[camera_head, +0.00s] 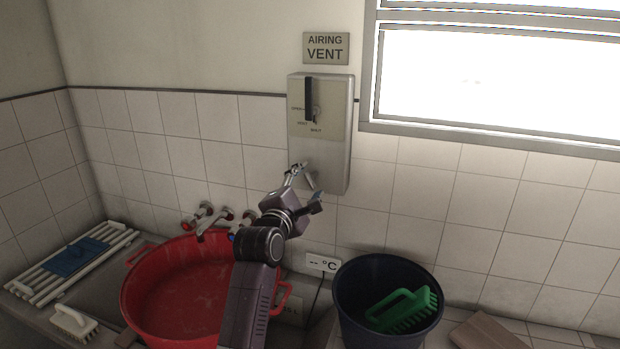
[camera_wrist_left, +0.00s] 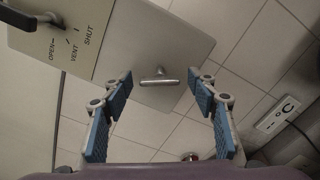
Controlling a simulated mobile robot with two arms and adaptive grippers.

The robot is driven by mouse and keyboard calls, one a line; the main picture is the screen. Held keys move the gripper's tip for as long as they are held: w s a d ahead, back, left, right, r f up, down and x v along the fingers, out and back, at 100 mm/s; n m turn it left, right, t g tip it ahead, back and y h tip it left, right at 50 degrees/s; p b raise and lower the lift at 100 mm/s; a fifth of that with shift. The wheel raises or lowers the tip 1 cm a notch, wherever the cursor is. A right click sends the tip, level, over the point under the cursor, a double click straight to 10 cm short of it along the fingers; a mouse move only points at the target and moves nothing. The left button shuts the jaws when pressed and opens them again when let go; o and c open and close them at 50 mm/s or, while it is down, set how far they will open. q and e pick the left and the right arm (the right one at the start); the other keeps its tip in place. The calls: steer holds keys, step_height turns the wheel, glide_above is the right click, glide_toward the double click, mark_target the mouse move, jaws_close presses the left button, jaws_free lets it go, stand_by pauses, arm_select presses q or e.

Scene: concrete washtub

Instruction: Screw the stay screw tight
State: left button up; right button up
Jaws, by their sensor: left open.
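The stay screw (camera_wrist_left: 160,80) shows in the left wrist view as a small metal T-shaped handle on the lower face of the grey vent box (camera_wrist_left: 165,35). My left gripper (camera_wrist_left: 160,85) is open, with its blue-padded fingers either side of the screw in that picture. I see no contact, and the remaining gap is hard to judge. In the head view my left gripper (camera_head: 304,187) is at the lower end of the vent box (camera_head: 338,150), where fingers and screw are hard to tell apart. My right gripper is not in view.
The box has a black lever (camera_head: 309,98) beside OPEN, VENT and SHUT marks. Below are a red basin (camera_head: 135,300), taps (camera_head: 222,213), a dark bucket (camera_head: 345,300) with a green brush (camera_head: 402,310), and a temperature display (camera_head: 322,262). A window (camera_head: 490,75) is at right.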

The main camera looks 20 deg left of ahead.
arm_select(q)
steer(key=shift+w, duration=0.8)
steer(key=c, duration=1.2)
